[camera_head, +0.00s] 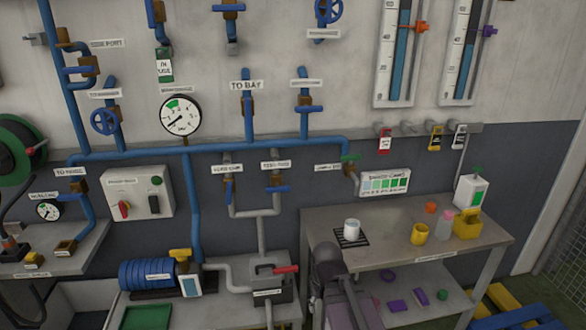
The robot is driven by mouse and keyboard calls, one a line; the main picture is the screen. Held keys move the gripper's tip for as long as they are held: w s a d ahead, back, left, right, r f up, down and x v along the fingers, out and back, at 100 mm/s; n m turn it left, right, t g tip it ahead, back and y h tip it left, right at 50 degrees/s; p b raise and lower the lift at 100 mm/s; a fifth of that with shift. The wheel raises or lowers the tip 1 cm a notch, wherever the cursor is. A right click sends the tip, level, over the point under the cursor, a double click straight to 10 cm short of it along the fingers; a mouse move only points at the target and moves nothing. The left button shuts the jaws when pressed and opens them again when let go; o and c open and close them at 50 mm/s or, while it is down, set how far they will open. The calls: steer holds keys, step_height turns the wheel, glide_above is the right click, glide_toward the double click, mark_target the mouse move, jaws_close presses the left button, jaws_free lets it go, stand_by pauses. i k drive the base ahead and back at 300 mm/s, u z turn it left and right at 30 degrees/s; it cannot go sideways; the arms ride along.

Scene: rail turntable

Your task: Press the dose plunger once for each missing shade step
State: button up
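A white dispenser (470,191) with a green patch on its front stands at the back right of the bench. Dark parts of my arm show in front of the bench, but my gripper's fingers do not show.
The bench (400,252) also holds a yellow cup (419,234), an orange piece (431,208), a pink bottle (444,224) and a yellow caddy (467,224). Its middle front is clear. Blue pipes and valves cover the wall at left. Yellow slats (505,300) lie at right.

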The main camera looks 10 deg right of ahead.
mark_target(477, 168)
steer(key=z, duration=4.25)
steer(key=i, duration=0.05)
steer(key=u, duration=2.9)
